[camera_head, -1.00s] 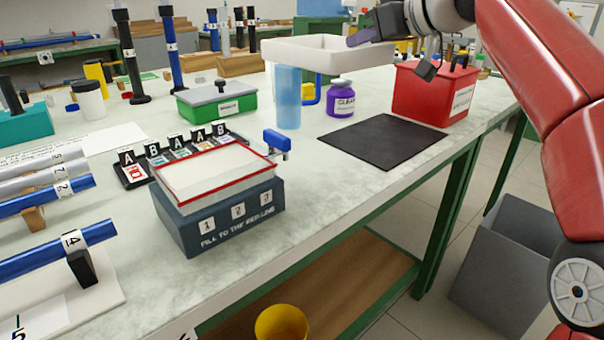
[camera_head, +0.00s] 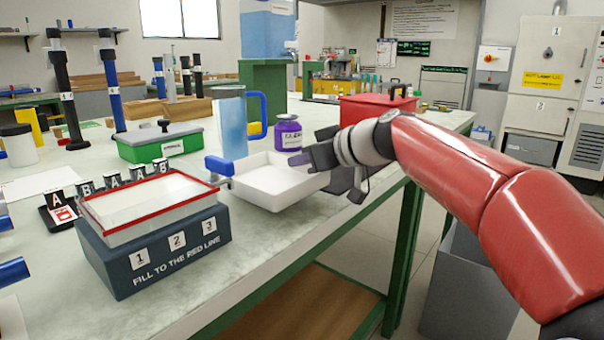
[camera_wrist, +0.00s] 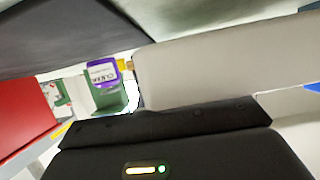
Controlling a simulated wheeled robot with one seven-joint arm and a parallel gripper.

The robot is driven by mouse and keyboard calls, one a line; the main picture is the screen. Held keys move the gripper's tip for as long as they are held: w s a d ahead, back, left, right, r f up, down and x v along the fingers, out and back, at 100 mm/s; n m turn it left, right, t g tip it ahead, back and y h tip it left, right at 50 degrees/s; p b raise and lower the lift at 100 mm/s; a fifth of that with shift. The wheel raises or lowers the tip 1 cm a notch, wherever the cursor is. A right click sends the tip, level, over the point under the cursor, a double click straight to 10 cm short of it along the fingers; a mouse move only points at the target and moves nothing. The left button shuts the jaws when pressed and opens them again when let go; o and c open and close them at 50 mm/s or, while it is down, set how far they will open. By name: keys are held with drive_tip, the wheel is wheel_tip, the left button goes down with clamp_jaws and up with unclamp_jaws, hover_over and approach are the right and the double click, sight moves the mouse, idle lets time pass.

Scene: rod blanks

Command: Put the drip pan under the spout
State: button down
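The drip pan (camera_head: 275,203) is a shallow white square tray, right of the dark blue stand (camera_head: 158,262) and low over the bench. My gripper (camera_head: 300,159) is shut on the pan's right rim; the fingertips are partly hidden. A pale wall of the pan (camera_wrist: 220,75) fills the right of the wrist view. The spout is a blue tap (camera_head: 219,166) on the right side of the red-lined basin (camera_head: 150,207). The pan's left corner is close to the tap's outlet. I cannot tell whether the pan touches the bench or lies directly below the outlet.
A blue translucent pitcher (camera_head: 233,128) and a purple jar (camera_head: 288,138) stand just behind the pan. A green box (camera_head: 160,146) is farther left. A red box (camera_head: 375,108) stands behind my arm. The bench's front edge is close to the pan; bench in front of it is clear.

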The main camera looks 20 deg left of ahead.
drive_tip(key=shift+f, duration=1.05)
drive_tip(key=shift+f+b, duration=0.2)
drive_tip(key=shift+b, duration=0.15)
drive_tip(key=c, duration=1.6)
unclamp_jaws()
drive_tip(key=shift+c, duration=0.2)
drive_tip(key=shift+r, duration=0.1)
drive_tip(key=shift+r+p, duration=0.2)
drive_tip(key=shift+p, duration=0.15)
drive_tip(key=b+v, duration=0.1)
drive_tip(key=v, duration=1.1)
drive_tip(key=shift+s+f, duration=0.1)
drive_tip(key=shift+f, duration=0.05)
